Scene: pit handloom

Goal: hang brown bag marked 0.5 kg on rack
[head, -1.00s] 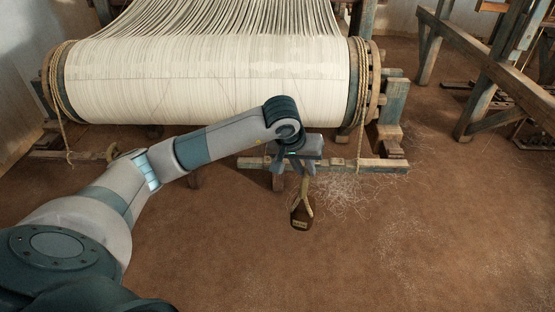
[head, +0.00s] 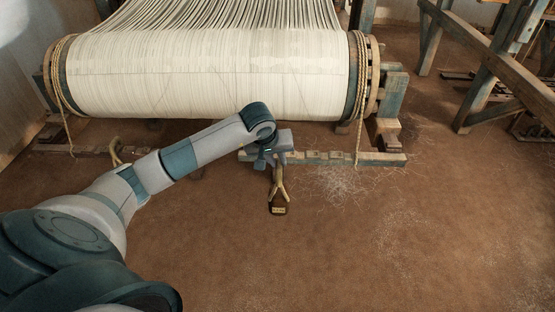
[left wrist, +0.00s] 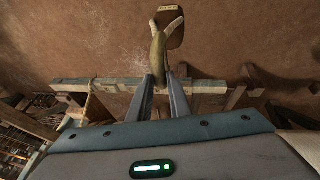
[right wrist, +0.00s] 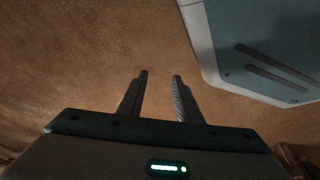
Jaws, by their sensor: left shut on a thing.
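The bag hangs below the fingers and bears a small light label, too small to read. In the left wrist view, the loop sits between the fingers (left wrist: 161,85) and the bag (left wrist: 172,30) lies beyond them. The rack (head: 330,158) is a low, notched wooden rail in front of the loom; my gripper covers part of it. The rail also crosses the left wrist view (left wrist: 212,87). My right gripper (right wrist: 160,75) is open and empty, seen only in its own wrist view.
The loom's wide cloth roll (head: 210,75) stands behind the rail, with ropes at both ends. A tan loop (head: 115,150) shows at the rail's left part, partly behind my arm. Loose threads (head: 340,183) lie on the floor. The front and right floor is clear.

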